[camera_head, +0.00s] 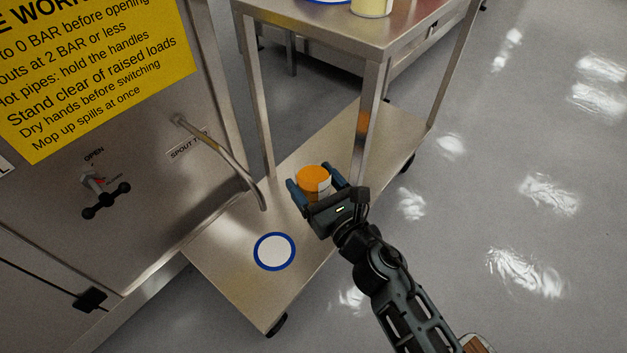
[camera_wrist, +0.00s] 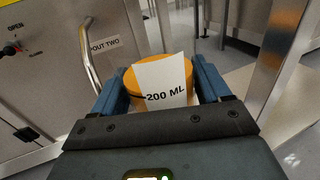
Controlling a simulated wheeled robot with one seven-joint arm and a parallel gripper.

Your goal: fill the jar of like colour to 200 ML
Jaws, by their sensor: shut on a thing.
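An orange jar (camera_head: 313,177) with a white label is between the fingers of my gripper (camera_head: 318,188), which is shut on it. In the wrist view the orange jar (camera_wrist: 150,75) shows its label reading "200 ML". My gripper holds it over the cart's lower shelf, to the right of the curved metal spout (camera_head: 225,160). The spout also shows in the wrist view (camera_wrist: 92,60), left of the jar. A blue-ringed white disc (camera_head: 274,252) lies on the shelf, below and left of the jar. A black valve handle (camera_head: 106,201) with OPEN marking is on the steel panel.
The steel cart's lower shelf (camera_head: 225,262) is bare around the disc. The upper shelf (camera_head: 300,22) carries a pale yellow container (camera_head: 371,7). A yellow sign (camera_head: 95,75) is on the panel. Open floor lies to the right.

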